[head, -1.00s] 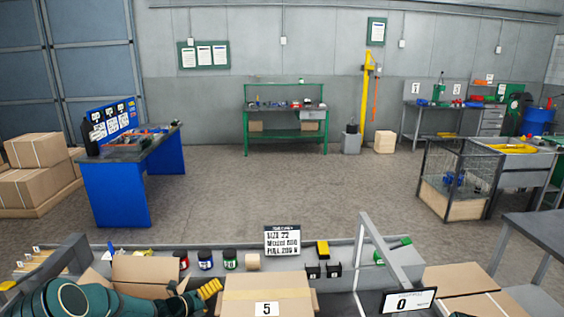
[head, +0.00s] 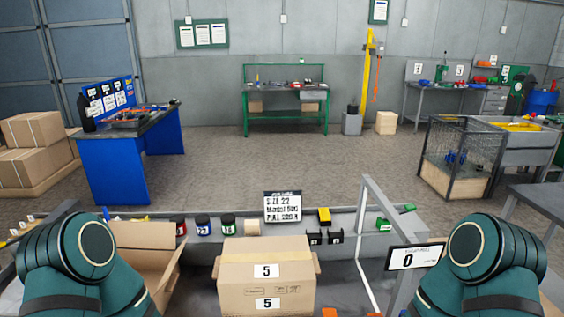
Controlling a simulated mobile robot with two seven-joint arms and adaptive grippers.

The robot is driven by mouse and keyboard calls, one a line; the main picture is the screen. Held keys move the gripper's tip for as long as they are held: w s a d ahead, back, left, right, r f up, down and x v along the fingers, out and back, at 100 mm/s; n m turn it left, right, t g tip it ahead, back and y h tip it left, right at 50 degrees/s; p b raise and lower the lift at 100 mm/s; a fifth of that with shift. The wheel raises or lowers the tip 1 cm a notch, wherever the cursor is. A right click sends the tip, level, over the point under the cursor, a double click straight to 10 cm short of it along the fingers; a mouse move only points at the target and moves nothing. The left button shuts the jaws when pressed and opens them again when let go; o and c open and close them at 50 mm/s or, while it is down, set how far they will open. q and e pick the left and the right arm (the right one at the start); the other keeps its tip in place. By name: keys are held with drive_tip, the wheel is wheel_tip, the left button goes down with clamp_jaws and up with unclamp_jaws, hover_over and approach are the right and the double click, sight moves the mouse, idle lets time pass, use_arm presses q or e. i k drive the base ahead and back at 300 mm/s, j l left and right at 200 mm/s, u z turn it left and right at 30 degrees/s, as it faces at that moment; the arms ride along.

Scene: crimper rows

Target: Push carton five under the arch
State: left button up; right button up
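Carton five (head: 266,289) is a brown cardboard box with two white "5" labels, on the bench at the bottom centre of the head view. Its top looks closed. The arch (head: 387,213) is a grey frame to its right, with a white display (head: 411,258) reading 0. The carton stands left of the arch, apart from it. My green arms show at the lower left and lower right, but neither gripper is in view. Nothing of mine visibly touches the carton.
An open carton (head: 150,258) stands left of carton five, partly behind my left arm. Several small jars (head: 203,226), a yellow block (head: 323,216) and a sign (head: 282,206) line the back ledge. Grey bench surface (head: 342,272) shows between carton five and the arch.

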sight(268, 277)
drive_tip(key=i+j+u, duration=0.1)
drive_tip(key=i+j, duration=0.9)
